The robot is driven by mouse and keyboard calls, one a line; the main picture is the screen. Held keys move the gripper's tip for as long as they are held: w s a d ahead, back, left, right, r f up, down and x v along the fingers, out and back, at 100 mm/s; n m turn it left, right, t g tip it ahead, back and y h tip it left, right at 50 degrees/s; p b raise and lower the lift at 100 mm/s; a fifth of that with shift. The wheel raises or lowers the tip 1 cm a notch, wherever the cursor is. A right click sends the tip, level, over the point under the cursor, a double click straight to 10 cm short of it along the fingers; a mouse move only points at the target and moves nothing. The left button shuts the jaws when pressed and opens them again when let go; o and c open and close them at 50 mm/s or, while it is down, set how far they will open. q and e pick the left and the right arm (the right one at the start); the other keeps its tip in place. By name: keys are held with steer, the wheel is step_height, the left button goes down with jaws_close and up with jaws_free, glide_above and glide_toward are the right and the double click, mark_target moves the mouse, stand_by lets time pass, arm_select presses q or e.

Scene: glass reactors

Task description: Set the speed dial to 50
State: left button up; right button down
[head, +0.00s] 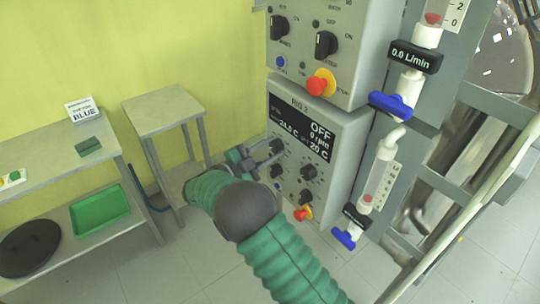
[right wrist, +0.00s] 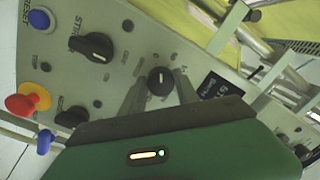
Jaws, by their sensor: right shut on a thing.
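My right gripper (head: 262,153) is at the left side of the lower control panel (head: 345,130), labelled RIG 2. Its fingers are shut on a black dial, which shows between them in the right wrist view (right wrist: 160,82). The dial's lettering is too small to read, so I cannot confirm that it is the speed dial. The panel's display (head: 303,127) reads OFF, 0 rpm, about 24.5 C and 20 C. Another black knob (right wrist: 90,47), labelled STIR, is beside the gripped dial. My left gripper is not in view.
A red stop button (right wrist: 25,102) on a yellow base and a blue RESET button (right wrist: 40,18) are near the fingers. Above is a second control panel (head: 310,50). Blue-handled valves (head: 390,104) stand to the right. A small table (head: 160,107) is at left.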

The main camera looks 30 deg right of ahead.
steer(key=m+b, duration=0.2)
steer(key=b, duration=0.1)
steer(key=f+m+b, duration=0.1)
steer(key=m+b, duration=0.1)
steer(key=b, duration=0.1)
steer(key=shift+m, duration=0.4)
steer(key=shift+a+r+m+b, duration=0.1)
steer(key=shift+r+m+b, duration=0.1)
steer(key=shift+m+b, duration=0.55)
steer(key=c, duration=1.1)
jaws_free()
steer(key=shift+o, duration=1)
steer(key=shift+r, duration=0.2)
